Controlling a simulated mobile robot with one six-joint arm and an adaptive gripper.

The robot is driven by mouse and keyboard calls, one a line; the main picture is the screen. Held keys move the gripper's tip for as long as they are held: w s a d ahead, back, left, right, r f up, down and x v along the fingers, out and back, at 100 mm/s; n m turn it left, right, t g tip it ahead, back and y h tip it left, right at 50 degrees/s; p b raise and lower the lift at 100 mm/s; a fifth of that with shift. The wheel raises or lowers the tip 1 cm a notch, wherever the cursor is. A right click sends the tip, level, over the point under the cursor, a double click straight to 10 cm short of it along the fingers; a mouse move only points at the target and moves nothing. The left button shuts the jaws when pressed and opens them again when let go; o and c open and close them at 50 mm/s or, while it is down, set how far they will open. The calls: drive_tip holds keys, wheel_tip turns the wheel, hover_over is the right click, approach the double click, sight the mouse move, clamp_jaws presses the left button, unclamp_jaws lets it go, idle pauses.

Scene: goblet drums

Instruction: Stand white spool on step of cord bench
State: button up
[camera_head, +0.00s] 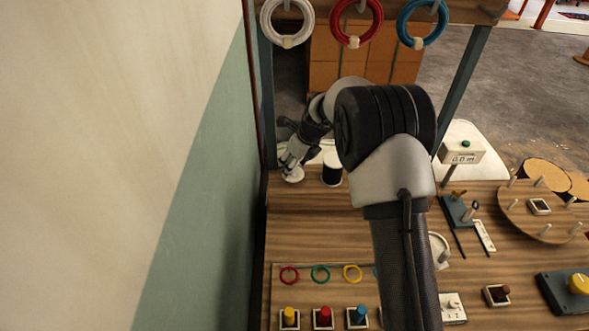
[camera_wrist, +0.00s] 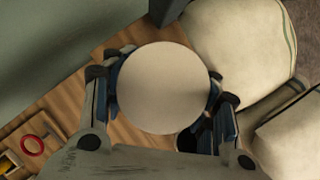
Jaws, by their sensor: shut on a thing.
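The white spool (camera_wrist: 160,88) shows in the wrist view as a round pale end face between the two fingers of my gripper (camera_wrist: 164,90). My gripper is shut on it. In the head view, my gripper (camera_head: 292,160) is at the far left of the wooden cord bench (camera_head: 310,220), with the white spool (camera_head: 293,175) under its fingertips. I cannot tell whether the spool touches the wood. Which part of the bench is the step is not clear from here.
A wall (camera_head: 215,190) runs close on the left. White, red and blue cord rings hang from a bar above. Several coloured knobs sit at the front.

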wheel_tip(320, 180, down, 2)
drive_tip(key=shift+w, duration=0.1)
drive_tip(key=shift+r, duration=0.1)
drive_tip(key=o, duration=1.2)
drive_tip(key=p+v, duration=0.3)
drive_tip(key=v, duration=0.9)
